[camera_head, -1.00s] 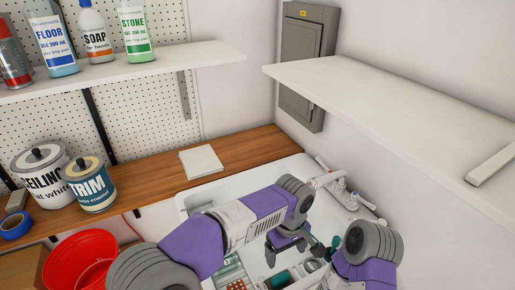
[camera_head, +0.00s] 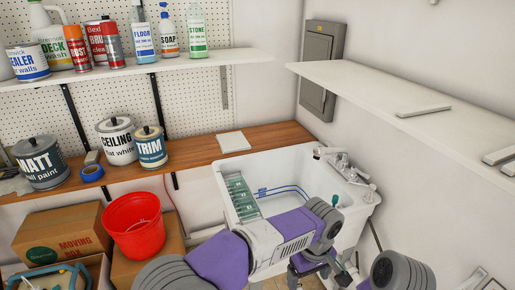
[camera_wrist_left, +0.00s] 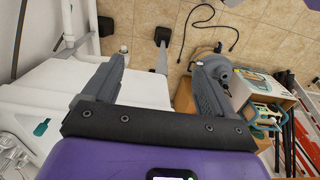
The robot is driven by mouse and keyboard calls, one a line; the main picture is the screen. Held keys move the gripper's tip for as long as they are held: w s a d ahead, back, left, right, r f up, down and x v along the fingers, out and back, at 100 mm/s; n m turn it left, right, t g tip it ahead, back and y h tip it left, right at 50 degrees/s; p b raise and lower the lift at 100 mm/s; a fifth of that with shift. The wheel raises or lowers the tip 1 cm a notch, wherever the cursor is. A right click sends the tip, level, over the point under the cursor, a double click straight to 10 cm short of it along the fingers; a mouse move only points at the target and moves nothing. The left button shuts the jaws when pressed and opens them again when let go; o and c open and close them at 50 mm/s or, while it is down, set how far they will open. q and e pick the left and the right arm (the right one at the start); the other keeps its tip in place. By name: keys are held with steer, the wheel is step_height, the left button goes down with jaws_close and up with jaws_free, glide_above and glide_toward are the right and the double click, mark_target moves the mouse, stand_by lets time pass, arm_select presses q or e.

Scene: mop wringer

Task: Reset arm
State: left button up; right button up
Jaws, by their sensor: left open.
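My left arm comes in from the bottom left in the head view, with purple and white links, in front of the sink (camera_head: 352,212). My left gripper (camera_head: 312,266) hangs low at its end, in front of the sink's right part. Part of my right arm shows at the bottom right of the head view. The right gripper's fingers cannot be made out there.
A red bucket (camera_head: 134,226) stands on a cardboard box beside a moving box (camera_head: 62,236). Paint tins stand on the wooden counter (camera_head: 190,149). Bottles stand on the upper left shelf (camera_head: 232,56). A white shelf (camera_head: 400,110) juts out at right.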

arm_select(q)
steer(key=a+f+m+h, duration=0.1)
steer(key=a+f, duration=0.3)
steer(key=f, duration=0.4)
steer(key=a+f+g+h, duration=0.1)
steer(key=a+f, duration=0.3)
steer(key=f, duration=0.4)
steer(key=a+f+m+h, duration=0.1)
steer(key=a+f, duration=0.2)
steer(key=f, duration=0.5)
steer(key=s+a+f+t+h, duration=0.1)
steer(key=s+a+f, duration=0.9)
steer(key=s, duration=0.3)
steer(key=shift+a+f+n+t, duration=0.3)
steer(key=shift+a, duration=0.4)
